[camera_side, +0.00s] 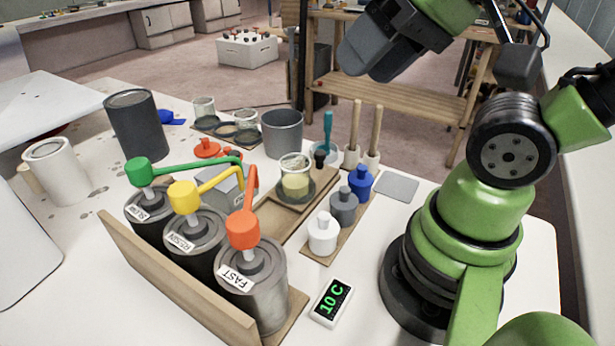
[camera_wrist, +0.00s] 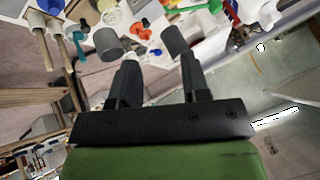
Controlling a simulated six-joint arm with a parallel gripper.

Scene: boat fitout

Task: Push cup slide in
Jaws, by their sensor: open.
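A glass cup (camera_side: 295,177) with pale yellow contents stands upright on a wooden slide (camera_side: 272,226) in the middle of the bench in the side view. The slide lies between the row of pump cans and the small bottles. Part of it is hidden behind the orange pump. My gripper (camera_side: 372,48) is high at the upper right of the side view, well above the bench and apart from the cup and slide. In the wrist view my gripper (camera_wrist: 140,42) shows its two fingers apart with nothing held between them. I cannot clearly pick out the slide there.
Cans with green, yellow and orange pumps (camera_side: 243,230) stand in a wooden rack in front. White, grey and blue bottles (camera_side: 342,208) stand right of the slide. Wooden-handled tools (camera_side: 354,135) rise behind. A display (camera_side: 332,301) reads 10 C. A grey bucket (camera_side: 282,134) stands farther back.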

